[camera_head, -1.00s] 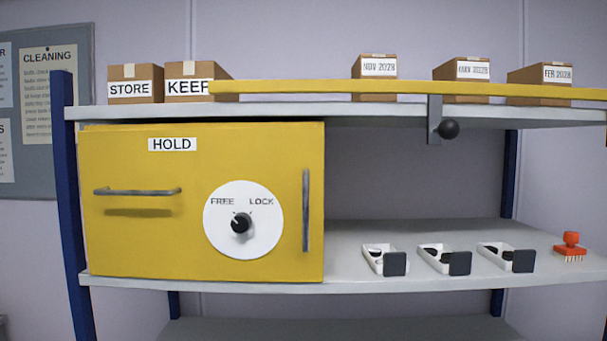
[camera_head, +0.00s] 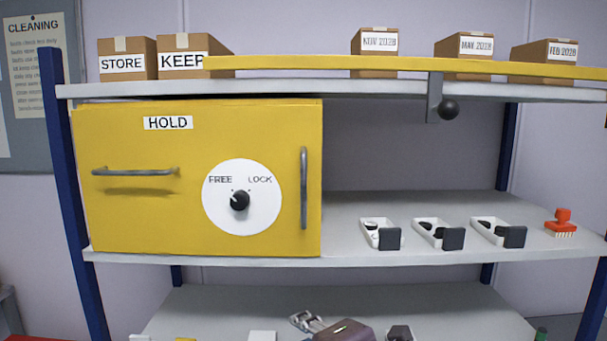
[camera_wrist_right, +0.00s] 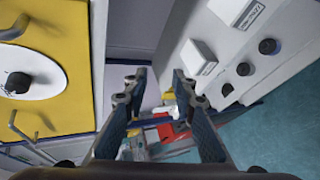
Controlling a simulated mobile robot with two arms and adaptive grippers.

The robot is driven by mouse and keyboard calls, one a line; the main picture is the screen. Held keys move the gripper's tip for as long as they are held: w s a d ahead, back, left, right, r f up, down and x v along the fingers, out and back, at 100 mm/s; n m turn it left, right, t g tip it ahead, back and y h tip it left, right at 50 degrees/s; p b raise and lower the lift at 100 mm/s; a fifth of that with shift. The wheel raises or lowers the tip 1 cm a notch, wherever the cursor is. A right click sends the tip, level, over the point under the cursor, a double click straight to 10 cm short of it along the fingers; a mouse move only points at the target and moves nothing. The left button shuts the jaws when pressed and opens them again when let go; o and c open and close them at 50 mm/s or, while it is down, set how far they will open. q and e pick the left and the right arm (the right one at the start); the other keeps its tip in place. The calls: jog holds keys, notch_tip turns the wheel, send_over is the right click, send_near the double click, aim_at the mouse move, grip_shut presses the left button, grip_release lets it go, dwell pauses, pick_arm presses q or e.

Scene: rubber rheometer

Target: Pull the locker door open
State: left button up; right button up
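The yellow locker door (camera_head: 130,225), labelled HOLD, stands on the left of the middle shelf and looks shut. It has a horizontal handle (camera_head: 135,172) on the left, a vertical handle (camera_head: 304,188) near its right edge, and a white FREE/LOCK dial (camera_head: 262,212). The dial's black knob (camera_head: 239,201) appears turned towards FREE. My right gripper (camera_head: 305,320) shows at the bottom of the head view, below and apart from the door. In the right wrist view the gripper (camera_wrist_right: 160,85) is open and empty, with the door (camera_wrist_right: 70,60) at the left. My left gripper is out of view.
Small white trays with black parts, such as this tray (camera_head: 432,226), and a red brush-like piece (camera_head: 562,222) stand right of the locker. Cardboard boxes (camera_head: 465,46) line the top shelf. A yellow bar (camera_head: 400,64) and black ball knob (camera_head: 448,109) are above.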

notch_tip(320, 180, up, 14)
jog(key=w+a+n+t, duration=0.1)
jog(key=n+t, duration=0.2)
jog(key=n, duration=0.5)
jog(key=n+t+h, duration=0.2)
jog(key=n+t, duration=0.1)
jog(key=n, duration=0.3)
send_near(304, 175)
jog(key=w, duration=0.3)
jog(key=w+p, duration=0.1)
jog(key=w, duration=0.1)
jog(key=w+a+p, duration=0.1)
jog(key=w, duration=0.1)
jog(key=w+p, duration=0.1)
jog(key=w, duration=0.2)
jog(key=shift+a+r, duration=0.25)
jog(key=shift+a, duration=0.15)
jog(key=shift+w+a+f+p, duration=0.1)
jog(key=shift+w+p, duration=0.1)
jog(key=shift+p, duration=0.1)
grip_shut()
